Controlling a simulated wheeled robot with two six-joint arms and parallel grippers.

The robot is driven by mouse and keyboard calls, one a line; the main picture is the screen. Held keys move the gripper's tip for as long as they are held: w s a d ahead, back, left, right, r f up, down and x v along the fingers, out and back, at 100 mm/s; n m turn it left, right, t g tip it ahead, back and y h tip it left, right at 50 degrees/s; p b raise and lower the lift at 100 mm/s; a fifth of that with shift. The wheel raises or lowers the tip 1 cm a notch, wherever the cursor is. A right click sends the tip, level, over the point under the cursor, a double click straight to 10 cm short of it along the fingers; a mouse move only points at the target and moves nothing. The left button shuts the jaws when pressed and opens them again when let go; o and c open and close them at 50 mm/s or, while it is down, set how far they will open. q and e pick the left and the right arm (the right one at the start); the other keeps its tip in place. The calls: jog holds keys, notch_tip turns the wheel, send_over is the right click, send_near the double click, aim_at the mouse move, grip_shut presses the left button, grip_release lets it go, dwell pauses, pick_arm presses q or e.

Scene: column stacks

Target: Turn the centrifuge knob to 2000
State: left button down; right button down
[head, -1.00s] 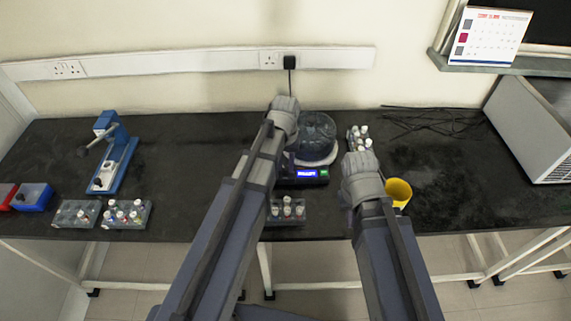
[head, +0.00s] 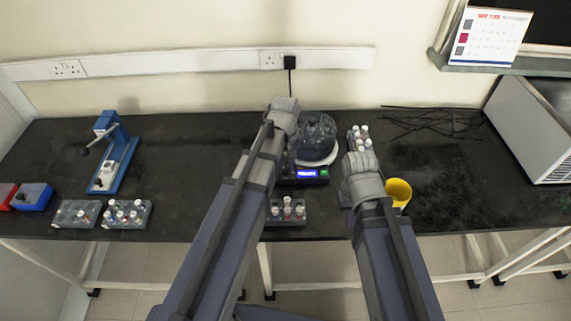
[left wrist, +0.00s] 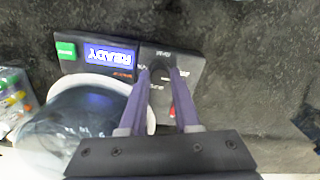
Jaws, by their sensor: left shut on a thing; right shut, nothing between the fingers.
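The centrifuge shows in the head view with its dome (head: 316,137), lit blue display (head: 307,173) and green button (head: 324,173). In the left wrist view its display (left wrist: 108,55) reads READY, upside down, beside the green button (left wrist: 66,50). The knob (left wrist: 160,72) is on the dark panel, mostly hidden between the fingertips of my left gripper (left wrist: 163,76), which is shut on it. Its dial numbers are too small to read. In the head view my left gripper (head: 284,112) covers the panel's left part. My right gripper (head: 360,164) is shut and empty, right of the centrifuge.
A tube rack (head: 287,212) stands in front of the centrifuge, another (head: 359,138) at its right. A yellow cup (head: 399,191) is beside my right gripper. A blue device (head: 116,158) and more racks (head: 126,214) are at left. Bench at right is mostly clear, with cables (head: 432,122).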

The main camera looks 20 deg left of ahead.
aim_at(286, 168)
dwell(0.3)
pick_arm(q)
jog(key=c, duration=0.6)
grip_release()
notch_tip(286, 168, up, 8)
jog(key=p, duration=0.8)
jog(key=shift+f, duration=0.1)
pick_arm(e)
notch_tip(286, 168, up, 8)
jog(key=shift+f, duration=0.1)
pick_arm(q)
jog(key=s+d+m, duration=0.3)
jog(key=s, duration=0.2)
jog(key=s+d+m, duration=0.3)
jog(key=s, duration=0.1)
jog(key=s+d+m+y, duration=0.1)
jog(key=s+d+m, duration=0.3)
jog(key=s, duration=0.1)
jog(key=shift+s+d, duration=0.1)
jog(key=shift+s, duration=0.2)
